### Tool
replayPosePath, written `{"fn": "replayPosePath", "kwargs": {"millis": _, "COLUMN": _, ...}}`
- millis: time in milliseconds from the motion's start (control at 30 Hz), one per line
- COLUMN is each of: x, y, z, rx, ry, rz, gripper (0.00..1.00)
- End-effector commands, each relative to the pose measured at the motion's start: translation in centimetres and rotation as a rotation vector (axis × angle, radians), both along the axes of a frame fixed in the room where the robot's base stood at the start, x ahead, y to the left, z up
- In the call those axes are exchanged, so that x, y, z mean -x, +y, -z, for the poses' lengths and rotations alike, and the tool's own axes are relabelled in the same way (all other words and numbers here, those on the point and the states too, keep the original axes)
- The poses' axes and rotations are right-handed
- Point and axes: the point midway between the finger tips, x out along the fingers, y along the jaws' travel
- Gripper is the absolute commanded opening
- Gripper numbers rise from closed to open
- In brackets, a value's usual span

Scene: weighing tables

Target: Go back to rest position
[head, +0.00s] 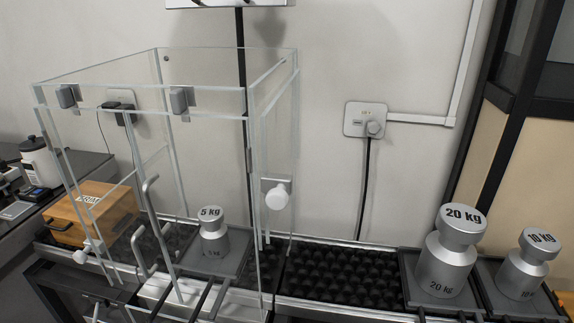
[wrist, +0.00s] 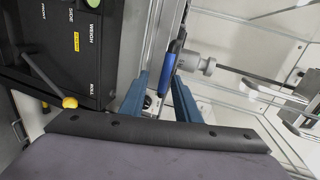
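My gripper (wrist: 158,100) shows in the wrist view as two blue fingers that stand apart, with nothing clearly held between them. A slim blue and black piece (wrist: 170,62) lies just beyond the fingertips; I cannot tell what it is. A grey cylindrical part (wrist: 192,62) is beside it. My gripper is not in the head view. There, a 5 kg weight (head: 211,240) stands upright inside the clear glass enclosure (head: 273,120). A 20 kg weight (head: 447,262) and a 10 kg weight (head: 525,268) stand upright at the right.
A dark panel (wrist: 85,60) with printed labels and a yellow knob (wrist: 70,102) are left of my fingers. In the head view, an orange box (head: 92,212) is at the left. The dark studded strip (head: 335,275) between enclosure and 20 kg weight is clear. A wall socket (head: 366,120) is behind.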

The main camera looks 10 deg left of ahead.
Motion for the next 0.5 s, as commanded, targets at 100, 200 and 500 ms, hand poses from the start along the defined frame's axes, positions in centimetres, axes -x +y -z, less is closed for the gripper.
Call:
{"fn": "replayPosePath", "kwargs": {"millis": 100, "x": 1.5, "y": -0.6, "z": -0.2, "rx": 0.063, "ry": 0.026, "rz": -0.03, "gripper": 0.29}}
{"fn": "replayPosePath", "kwargs": {"millis": 200, "x": 2.6, "y": -1.4, "z": 0.0, "rx": 0.119, "ry": 0.055, "rz": -0.05, "gripper": 0.29}}
{"fn": "replayPosePath", "kwargs": {"millis": 500, "x": -1.7, "y": -9.1, "z": 0.7, "rx": -0.042, "ry": 0.223, "rz": 0.218, "gripper": 0.29}}
